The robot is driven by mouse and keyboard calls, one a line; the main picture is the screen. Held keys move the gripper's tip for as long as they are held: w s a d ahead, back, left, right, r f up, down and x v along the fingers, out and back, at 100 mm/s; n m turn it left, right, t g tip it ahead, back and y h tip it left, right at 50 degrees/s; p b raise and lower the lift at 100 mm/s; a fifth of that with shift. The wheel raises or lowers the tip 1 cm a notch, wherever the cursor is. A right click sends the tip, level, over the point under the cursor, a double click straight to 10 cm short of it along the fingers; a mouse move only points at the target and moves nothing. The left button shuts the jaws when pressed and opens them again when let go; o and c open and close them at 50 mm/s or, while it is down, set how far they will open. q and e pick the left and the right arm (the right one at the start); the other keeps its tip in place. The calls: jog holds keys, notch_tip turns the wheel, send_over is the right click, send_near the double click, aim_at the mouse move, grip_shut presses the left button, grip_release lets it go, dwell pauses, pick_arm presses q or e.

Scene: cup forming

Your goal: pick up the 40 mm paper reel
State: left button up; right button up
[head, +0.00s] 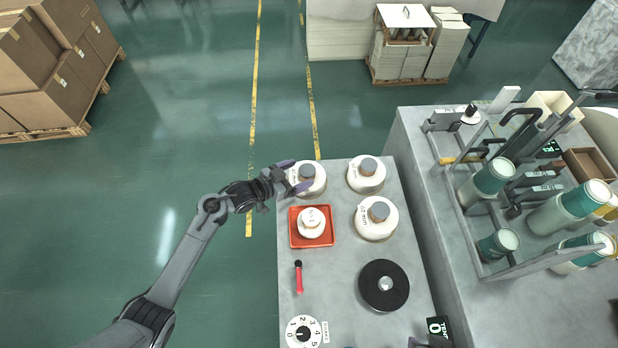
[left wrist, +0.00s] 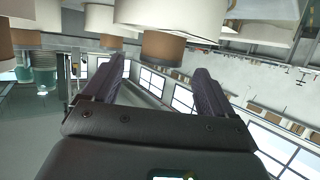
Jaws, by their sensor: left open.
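Three large white paper reels with grey cores on top stand on the grey table: one at the back left (head: 318,185), one at the back right (head: 366,186) and one in the middle right (head: 376,231). Their labels are too small to read, so I cannot tell which is the 40 mm one. My left gripper (head: 295,175) is open at the back left reel, its purple fingertips on either side of the reel's left part. In the left wrist view a core (left wrist: 163,47) under a white reel (left wrist: 170,14) shows between and beyond the open fingers (left wrist: 155,70); contact cannot be told.
A smaller white reel (head: 311,220) sits on a red tray (head: 297,240). A red-handled tool (head: 299,278), a black disc (head: 371,288) and a numbered dial (head: 303,333) lie in front. A grey bench with a machine and green-and-white rolls (head: 487,182) stands at the right.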

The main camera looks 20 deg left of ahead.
aim_at(305, 171)
pick_arm(q)
jog(key=shift+x, duration=1.1)
jog(key=shift+b+x, duration=0.35)
jog(key=shift+x, duration=1.8)
